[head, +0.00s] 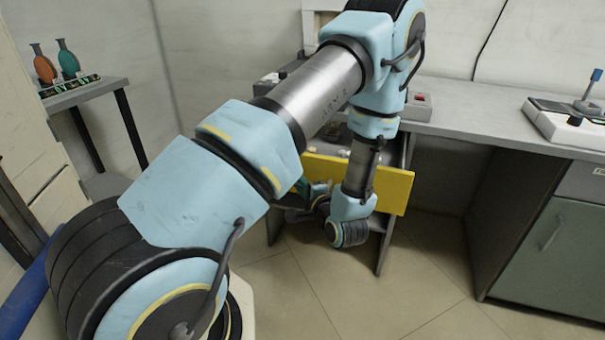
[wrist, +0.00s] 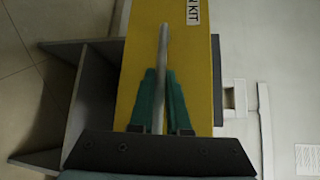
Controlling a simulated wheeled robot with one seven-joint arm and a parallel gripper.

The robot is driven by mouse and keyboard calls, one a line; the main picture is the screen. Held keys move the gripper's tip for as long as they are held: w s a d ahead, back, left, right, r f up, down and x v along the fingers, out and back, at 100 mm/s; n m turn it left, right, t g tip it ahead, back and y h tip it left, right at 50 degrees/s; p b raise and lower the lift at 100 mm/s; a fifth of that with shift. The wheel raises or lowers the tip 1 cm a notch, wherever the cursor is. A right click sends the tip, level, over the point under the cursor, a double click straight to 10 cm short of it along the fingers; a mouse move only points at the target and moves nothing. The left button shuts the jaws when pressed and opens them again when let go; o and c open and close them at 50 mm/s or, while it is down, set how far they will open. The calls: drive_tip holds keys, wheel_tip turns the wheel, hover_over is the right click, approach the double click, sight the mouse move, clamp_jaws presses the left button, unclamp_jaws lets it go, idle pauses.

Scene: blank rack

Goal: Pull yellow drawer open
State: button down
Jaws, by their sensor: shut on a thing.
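The yellow drawer (head: 396,188) shows as a flat yellow front panel low in a grey rack below the counter. It fills the middle of the wrist view (wrist: 138,50), with a white label (wrist: 192,12) ending in "KIT". A thin grey bar handle (wrist: 163,42) runs along the panel. My gripper (wrist: 158,75) has its two teal fingers shut on this handle, one on each side. In the head view my gripper (head: 313,189) is at the left part of the panel, partly hidden by my arm. My arm covers much of the drawer, so how far it is open is unclear.
Grey rack boards (wrist: 88,95) flank the drawer. A grey counter (head: 470,128) runs above, with a green cabinet (head: 540,245) at the right. A small table (head: 85,92) holding orange and teal items stands at the left. The tiled floor (head: 320,290) before the rack is clear.

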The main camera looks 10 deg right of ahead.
drive_tip(key=shift+s+a, duration=0.45)
drive_tip(key=shift+s, duration=0.35)
drive_tip(key=c, duration=1.2)
unclamp_jaws()
drive_tip(key=shift+o, duration=0.2)
drive_tip(key=v, duration=1)
drive_tip(key=shift+s+b, duration=0.35)
drive_tip(key=shift+d, duration=0.15)
